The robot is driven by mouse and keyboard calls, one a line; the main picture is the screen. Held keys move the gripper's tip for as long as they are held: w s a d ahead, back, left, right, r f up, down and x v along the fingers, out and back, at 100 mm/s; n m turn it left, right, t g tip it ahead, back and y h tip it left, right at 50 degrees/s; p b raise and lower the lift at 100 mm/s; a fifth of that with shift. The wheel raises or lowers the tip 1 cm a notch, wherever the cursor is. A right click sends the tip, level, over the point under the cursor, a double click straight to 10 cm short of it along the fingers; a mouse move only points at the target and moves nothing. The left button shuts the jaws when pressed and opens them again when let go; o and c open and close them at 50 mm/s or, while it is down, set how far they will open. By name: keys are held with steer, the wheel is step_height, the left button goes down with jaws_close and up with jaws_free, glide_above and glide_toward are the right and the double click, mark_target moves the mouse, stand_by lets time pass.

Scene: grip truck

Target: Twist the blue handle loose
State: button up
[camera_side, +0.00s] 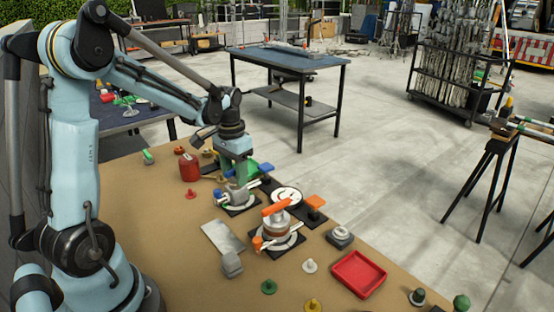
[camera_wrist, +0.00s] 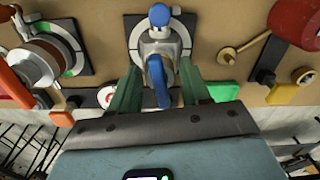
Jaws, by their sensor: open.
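The blue handle (camera_wrist: 158,82) sits on a grey metal valve body in the wrist view, with a round blue knob (camera_wrist: 159,14) at its far end. The valve stands on a white round dial on a dark square plate (camera_wrist: 131,22). My gripper (camera_wrist: 160,70) is open, with one green finger on each side of the blue handle. I cannot tell whether either finger touches it. In the side view my gripper (camera_side: 238,179) is low over the grey valve (camera_side: 237,196) at the table's far side, and the arm partly hides the handle.
An orange-handled valve (camera_side: 276,220) stands nearer on its own plate. A red canister (camera_side: 189,167), a red tray (camera_side: 358,274), a grey flat plate (camera_side: 222,236) and small knobs lie on the brown table. A green piece (camera_wrist: 223,91) is close beside the right finger. The table's left middle is clear.

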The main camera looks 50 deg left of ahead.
mark_target(234, 168)
steer(key=c, duration=0.8)
steer(key=shift+o, duration=0.2)
steer(key=n, duration=1.5)
steer(key=shift+n, duration=2.8)
steer(key=o, duration=0.7)
steer(key=shift+r, duration=3.75)
